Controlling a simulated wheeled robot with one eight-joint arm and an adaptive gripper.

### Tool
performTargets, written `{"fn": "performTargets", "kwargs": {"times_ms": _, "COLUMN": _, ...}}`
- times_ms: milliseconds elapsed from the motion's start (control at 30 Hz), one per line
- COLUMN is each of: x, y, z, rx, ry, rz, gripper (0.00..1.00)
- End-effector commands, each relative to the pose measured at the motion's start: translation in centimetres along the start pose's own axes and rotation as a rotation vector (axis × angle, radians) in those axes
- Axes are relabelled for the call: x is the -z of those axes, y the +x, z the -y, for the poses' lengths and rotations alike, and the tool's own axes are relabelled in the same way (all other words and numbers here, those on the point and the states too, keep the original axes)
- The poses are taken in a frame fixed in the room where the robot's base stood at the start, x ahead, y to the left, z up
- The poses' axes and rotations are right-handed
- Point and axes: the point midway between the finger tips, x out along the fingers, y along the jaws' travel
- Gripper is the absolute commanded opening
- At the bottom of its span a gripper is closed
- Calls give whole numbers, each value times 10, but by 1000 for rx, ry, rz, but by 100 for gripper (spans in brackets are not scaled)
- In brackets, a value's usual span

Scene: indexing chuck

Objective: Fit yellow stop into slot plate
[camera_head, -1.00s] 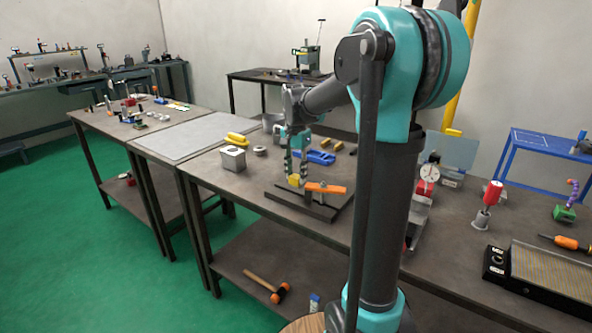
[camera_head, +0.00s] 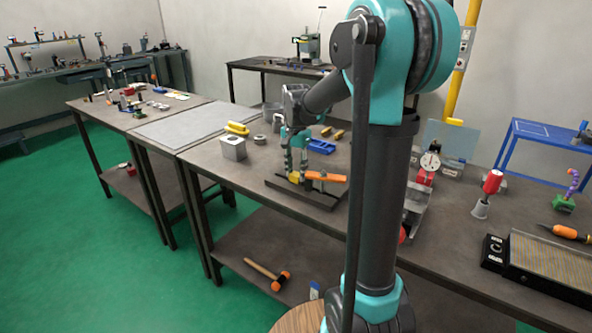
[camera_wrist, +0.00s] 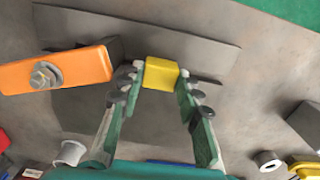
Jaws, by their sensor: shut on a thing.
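The yellow stop (camera_wrist: 161,73) is a small block between my fingertips in the wrist view. My gripper (camera_wrist: 160,80) is shut on it. In the head view my gripper (camera_head: 296,170) points down with the yellow stop (camera_head: 295,177) at its tips. The dark slot plate (camera_head: 281,184) lies on the bench below; in the wrist view its flat plate (camera_wrist: 205,45) extends around the stop. The stop is at or just over the plate; I cannot tell whether it sits in a slot. An orange clamp bar (camera_wrist: 55,70) with a bolt lies beside the stop.
A grey block (camera_head: 233,149), a yellow piece (camera_head: 237,128) and a ring (camera_head: 259,139) stand left of my gripper. A blue part (camera_head: 320,146) lies behind it. A dial gauge (camera_head: 430,162) stands to the right. The bench front left of the plate is clear.

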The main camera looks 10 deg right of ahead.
Motion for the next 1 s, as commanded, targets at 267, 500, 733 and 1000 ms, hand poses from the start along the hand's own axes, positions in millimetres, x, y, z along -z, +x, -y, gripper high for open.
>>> {"fn": "performTargets", "kwargs": {"times_ms": 267, "x": 0, "y": 0, "z": 0, "rx": 0, "ry": 0, "rz": 0, "gripper": 36}}
{"fn": "performTargets", "kwargs": {"times_ms": 500, "x": 0, "y": 0, "z": 0, "rx": 0, "ry": 0, "rz": 0, "gripper": 58}}
{"fn": "performTargets", "kwargs": {"times_ms": 733, "x": 0, "y": -1, "z": 0, "rx": 0, "ry": 0, "rz": 0, "gripper": 58}}
{"fn": "performTargets", "kwargs": {"times_ms": 1000, "x": 0, "y": -37, "z": 0, "rx": 0, "ry": 0, "rz": 0, "gripper": 58}}
